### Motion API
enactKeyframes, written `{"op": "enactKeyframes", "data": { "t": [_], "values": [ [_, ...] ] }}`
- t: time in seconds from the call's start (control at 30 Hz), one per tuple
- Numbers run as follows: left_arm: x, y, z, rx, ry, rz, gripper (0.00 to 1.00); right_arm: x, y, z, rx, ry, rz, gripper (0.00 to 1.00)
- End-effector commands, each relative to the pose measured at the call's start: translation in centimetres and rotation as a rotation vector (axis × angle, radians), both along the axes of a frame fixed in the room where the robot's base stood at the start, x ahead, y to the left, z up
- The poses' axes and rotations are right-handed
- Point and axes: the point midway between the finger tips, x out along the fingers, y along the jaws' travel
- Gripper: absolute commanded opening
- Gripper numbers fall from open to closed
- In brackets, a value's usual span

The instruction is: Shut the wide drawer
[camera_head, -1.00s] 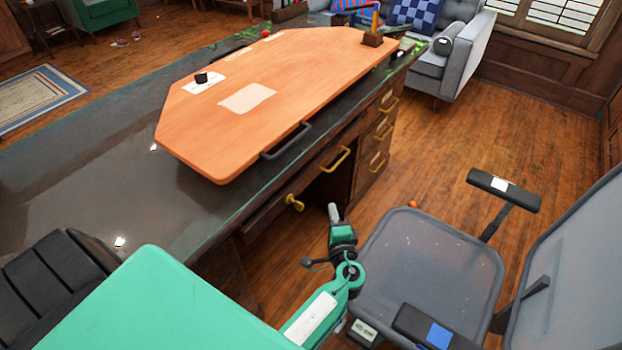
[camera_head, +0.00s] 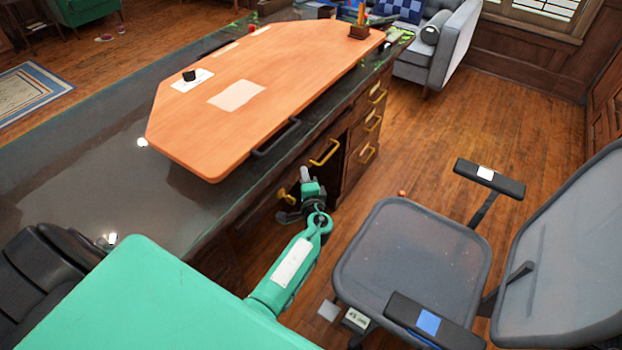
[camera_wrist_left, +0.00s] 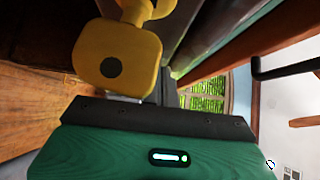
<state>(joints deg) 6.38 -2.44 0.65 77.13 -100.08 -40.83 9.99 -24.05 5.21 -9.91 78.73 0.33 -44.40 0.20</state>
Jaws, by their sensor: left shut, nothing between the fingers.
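The wide drawer (camera_head: 262,212) is set under the top of the long dark desk. It has brass pulls: one (camera_head: 325,152) shows clearly, and the nearer one (camera_head: 282,195) is partly hidden by my left gripper (camera_head: 289,212). How far the drawer stands out is hard to tell. My left gripper is shut and empty, right at the nearer pull. In the left wrist view the yellow pull (camera_wrist_left: 118,57) is large and close in front of the dark edge of the gripper; contact is unclear. My right gripper is not in view.
An orange board (camera_head: 205,130) with a dark handle lies on the desk top (camera_head: 100,190). Small drawers (camera_head: 366,125) with brass pulls are at the desk's far end. A grey office chair (camera_head: 415,250) stands close to the right of my left arm. The wooden floor beyond is open.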

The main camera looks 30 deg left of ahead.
Motion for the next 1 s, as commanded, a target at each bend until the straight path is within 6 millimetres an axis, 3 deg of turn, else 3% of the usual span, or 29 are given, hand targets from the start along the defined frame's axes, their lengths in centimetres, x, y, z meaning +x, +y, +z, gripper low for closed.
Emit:
{"op": "enactKeyframes", "data": {
  "t": [0.47, 0.7, 1.0],
  "values": [
    [0.0, 0.8, -0.1, 0.001, 0.0, 0.001, 0.0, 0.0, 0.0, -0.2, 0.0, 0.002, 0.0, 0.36],
    [0.3, 3.9, -0.2, 0.001, 0.0, 0.002, 0.0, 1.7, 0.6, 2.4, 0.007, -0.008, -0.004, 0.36],
    [0.4, 5.0, 0.1, 0.003, -0.002, 0.005, 0.0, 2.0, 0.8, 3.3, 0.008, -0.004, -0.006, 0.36]
  ]
}}
